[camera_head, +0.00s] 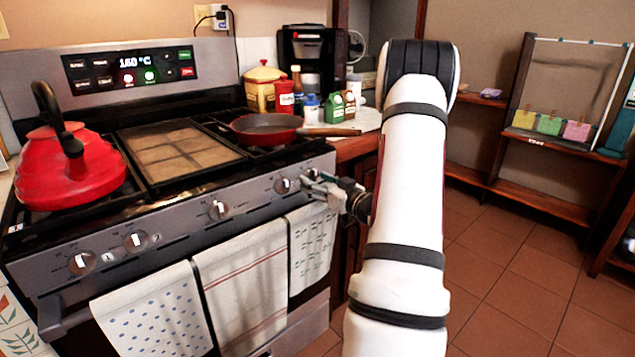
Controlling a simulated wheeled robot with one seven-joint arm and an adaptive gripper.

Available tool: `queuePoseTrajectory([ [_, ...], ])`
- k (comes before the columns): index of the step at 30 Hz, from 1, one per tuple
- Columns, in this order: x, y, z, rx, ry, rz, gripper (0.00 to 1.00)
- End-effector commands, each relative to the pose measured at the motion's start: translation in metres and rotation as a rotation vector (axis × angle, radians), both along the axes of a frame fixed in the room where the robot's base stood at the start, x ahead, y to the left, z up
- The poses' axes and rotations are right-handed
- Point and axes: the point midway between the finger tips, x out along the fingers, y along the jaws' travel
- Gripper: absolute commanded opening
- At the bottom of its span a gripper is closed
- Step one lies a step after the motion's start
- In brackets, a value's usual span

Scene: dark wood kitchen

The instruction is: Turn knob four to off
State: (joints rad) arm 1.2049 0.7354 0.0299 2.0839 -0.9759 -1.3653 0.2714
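The stove's front panel (180,222) carries a row of round silver knobs. From the left they are the first knob (82,263), the second knob (136,241), the third knob (218,210) and the rightmost clearly visible knob (282,185). That last one is fourth from the left; its setting is too small to read. My gripper (306,183) is at the panel's right end, just right of the fourth knob, with its fingers pointing left. It covers part of the panel there. I cannot tell whether it touches the panel or how far apart its fingers are.
A red kettle (70,170) and a red pan (268,129) stand on the stove, the pan's handle reaching right. Towels (240,285) hang below the knobs. Jars, bottles and a coffee maker (305,60) crowd the counter. Tiled floor (520,290) is open at right.

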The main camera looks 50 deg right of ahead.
Motion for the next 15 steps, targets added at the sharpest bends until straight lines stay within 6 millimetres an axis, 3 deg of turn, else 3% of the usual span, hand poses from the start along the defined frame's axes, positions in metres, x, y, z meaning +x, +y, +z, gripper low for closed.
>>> queuePoseTrajectory([
  [8,-0.001,0.000,0.001,-0.002,-0.001,0.000,0.55],
  [15,-0.031,0.006,0.001,0.000,-0.001,-0.004,0.55],
])
